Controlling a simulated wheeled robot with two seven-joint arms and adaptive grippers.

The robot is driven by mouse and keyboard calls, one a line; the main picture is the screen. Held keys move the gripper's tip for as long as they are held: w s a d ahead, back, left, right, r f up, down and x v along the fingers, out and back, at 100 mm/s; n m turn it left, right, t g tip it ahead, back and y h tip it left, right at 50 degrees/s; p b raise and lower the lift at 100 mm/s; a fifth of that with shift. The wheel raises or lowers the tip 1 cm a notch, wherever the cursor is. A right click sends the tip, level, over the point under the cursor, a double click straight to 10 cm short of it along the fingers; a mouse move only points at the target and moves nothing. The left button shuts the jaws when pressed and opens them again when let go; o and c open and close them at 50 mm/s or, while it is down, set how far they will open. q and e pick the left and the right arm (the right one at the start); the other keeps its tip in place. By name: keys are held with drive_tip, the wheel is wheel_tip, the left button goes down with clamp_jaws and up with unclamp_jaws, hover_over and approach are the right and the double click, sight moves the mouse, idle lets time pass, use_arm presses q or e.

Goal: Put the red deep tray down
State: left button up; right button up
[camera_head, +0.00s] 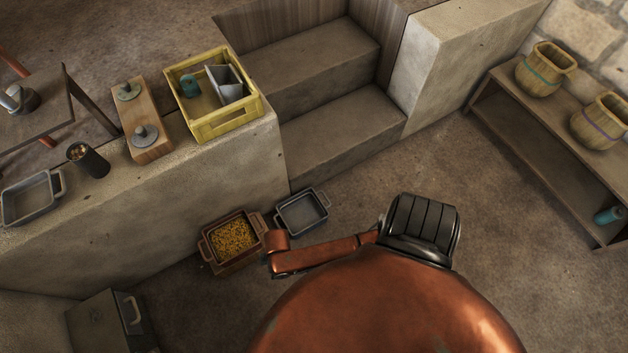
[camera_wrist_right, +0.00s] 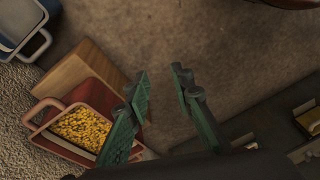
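The red deep tray (camera_head: 209,253), full of yellow grains, sits low beside the stone ledge in the head view. In the right wrist view the red tray (camera_wrist_right: 44,128) is at the lower left, with one handle clear to the left. My right gripper (camera_wrist_right: 160,69) is open, with nothing between its fingertips. Its left finger covers the tray's right end in that view; I cannot tell whether they touch. Fingers of neither gripper show in the head view, and my left gripper is in neither view.
A tan wooden block (camera_wrist_right: 75,78) shows at the red tray; whether it supports the tray is unclear. A blue-grey tray (camera_head: 303,212) is close to its right. A yellow crate (camera_head: 222,124) stands on the ledge. A grey box (camera_head: 100,322) is at lower left. Open floor lies right.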

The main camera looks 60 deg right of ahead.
drive_tip(key=s+d+m+h, duration=0.1)
drive_tip(key=s+d+m, duration=0.2)
drive_tip(key=s, duration=0.9)
drive_tip(key=s+d+m+g+h, duration=0.1)
drive_tip(key=s+d+m, duration=0.3)
drive_tip(key=s+d, duration=0.6)
drive_tip(key=s, duration=0.3)
drive_tip(key=shift+d+r, duration=0.2)
drive_tip(key=shift+r, duration=0.1)
drive_tip(key=shift+s, duration=0.1)
use_arm(q)
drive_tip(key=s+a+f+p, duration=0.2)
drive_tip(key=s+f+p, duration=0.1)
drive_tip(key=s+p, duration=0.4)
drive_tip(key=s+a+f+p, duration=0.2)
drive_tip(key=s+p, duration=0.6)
drive_tip(key=p, duration=0.5)
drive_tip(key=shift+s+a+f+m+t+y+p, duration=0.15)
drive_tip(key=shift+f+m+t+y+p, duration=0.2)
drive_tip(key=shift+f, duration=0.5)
use_arm(e)
drive_tip(key=s+d+f, duration=0.2)
drive_tip(key=s+f, duration=0.1)
drive_tip(key=s, duration=0.4)
drive_tip(key=s+d+f, duration=0.2)
drive_tip(key=s+f, duration=0.1)
drive_tip(key=s, duration=0.5)
drive_tip(key=shift+s+f+n+t, duration=0.15)
drive_tip(key=shift+f+n+t, duration=0.15)
drive_tip(key=shift+f+n, duration=0.1)
